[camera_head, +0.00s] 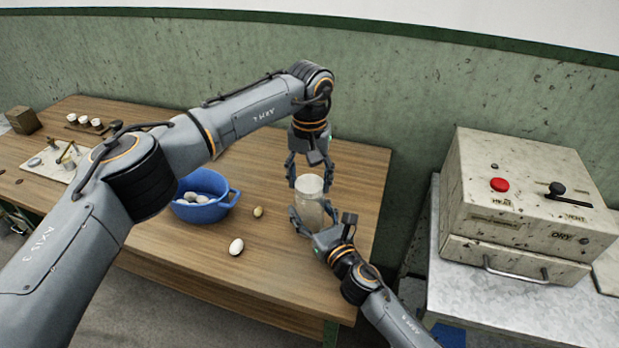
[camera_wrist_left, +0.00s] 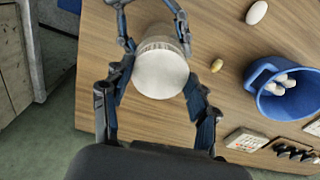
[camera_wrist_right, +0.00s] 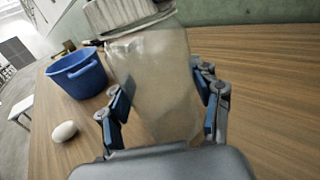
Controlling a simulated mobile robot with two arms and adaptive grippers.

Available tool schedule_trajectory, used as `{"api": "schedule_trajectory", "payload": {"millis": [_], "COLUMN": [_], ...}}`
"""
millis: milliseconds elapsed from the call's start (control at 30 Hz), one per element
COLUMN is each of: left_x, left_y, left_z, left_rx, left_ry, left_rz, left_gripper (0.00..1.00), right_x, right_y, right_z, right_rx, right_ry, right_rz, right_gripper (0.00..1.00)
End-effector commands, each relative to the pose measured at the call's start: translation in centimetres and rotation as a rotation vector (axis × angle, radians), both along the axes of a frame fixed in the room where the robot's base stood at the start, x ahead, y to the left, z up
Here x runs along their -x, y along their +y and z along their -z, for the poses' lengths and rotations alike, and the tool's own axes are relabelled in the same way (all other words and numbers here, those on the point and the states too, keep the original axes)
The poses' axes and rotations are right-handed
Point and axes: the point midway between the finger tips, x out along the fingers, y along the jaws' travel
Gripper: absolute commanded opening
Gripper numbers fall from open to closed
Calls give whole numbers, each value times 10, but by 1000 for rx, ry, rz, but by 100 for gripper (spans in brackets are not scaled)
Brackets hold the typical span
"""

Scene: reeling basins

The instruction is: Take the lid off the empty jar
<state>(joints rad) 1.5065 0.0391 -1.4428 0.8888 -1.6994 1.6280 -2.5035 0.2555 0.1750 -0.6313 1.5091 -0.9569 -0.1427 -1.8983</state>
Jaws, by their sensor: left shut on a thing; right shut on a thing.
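The jar (camera_head: 311,212) is clear, cloudy glass and stands upright near the right end of the wooden table. In the right wrist view the jar (camera_wrist_right: 155,85) shows nothing distinct inside. Its pale lid (camera_wrist_left: 160,73) is on its mouth; its ridged rim shows in the right wrist view (camera_wrist_right: 125,12). My left gripper (camera_head: 309,172) comes from above and is shut on the lid, a finger on each side. My right gripper (camera_head: 313,218) comes from the front right and is shut on the jar's body. The fingers partly hide the jar in the head view.
A blue basin (camera_head: 222,207) with several white cocoons is left of the jar. A tan cocoon (camera_head: 258,211) and a white one (camera_head: 236,247) lie loose between. Small cups (camera_head: 84,119) stand at the far left. A worn control box (camera_head: 530,190) stands right, beyond a gap.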

Motion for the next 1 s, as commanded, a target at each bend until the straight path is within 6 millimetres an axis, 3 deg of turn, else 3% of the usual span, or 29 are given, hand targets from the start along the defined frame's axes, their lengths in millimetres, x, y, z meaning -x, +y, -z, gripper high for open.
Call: {"api": "schedule_trajectory", "payload": {"millis": [1000], "left_x": [0], "left_y": [0], "left_z": [0], "left_rx": [-2], "left_ry": [0], "left_rz": [-2024], "left_gripper": [21], "right_x": [0], "right_y": [0], "right_z": [0], "right_rx": [0], "right_ry": [0], "right_rz": [0], "right_gripper": [0]}}
